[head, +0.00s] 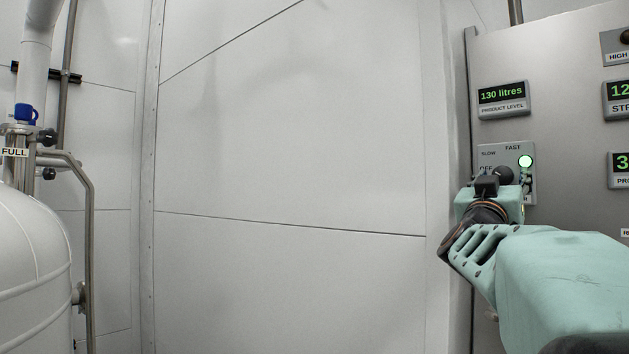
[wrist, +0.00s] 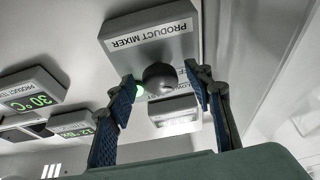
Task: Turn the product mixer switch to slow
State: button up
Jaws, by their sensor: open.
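The product mixer switch panel (head: 490,150) is a grey plate on the steel cabinet, marked SLOW, FAST and OFF, with a lit green lamp (head: 526,161). Its dark round knob (head: 504,175) is partly hidden behind my gripper (head: 497,184). In the wrist view the panel (wrist: 150,32) appears upside down, with its PRODUCT MIXER label readable. There the knob (wrist: 159,76) sits between the two blue-padded fingers of my gripper (wrist: 161,86), which are open with gaps on both sides. The way the knob points cannot be made out.
A product level display (head: 502,95) reading 130 litres sits above the switch. More displays line the cabinet's right side; one (wrist: 32,92) reads 30 °C in the wrist view. A white tank (head: 35,265) with pipes stands at far left. The middle shows bare wall panels.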

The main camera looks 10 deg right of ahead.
jog(key=c, duration=1.1)
jog(key=shift+w+a+r+m+g+p, duration=0.15)
jog(key=shift+m+g+p, duration=0.2)
jog(key=shift+m, duration=0.45)
jog(key=shift+c, duration=0.3)
jog(key=shift+m+g+h, duration=0.35)
jog(key=shift+m+h, duration=0.25)
jog(key=shift+m, duration=0.5)
jog(key=o, duration=1.2)
jog(key=shift+c, duration=0.2)
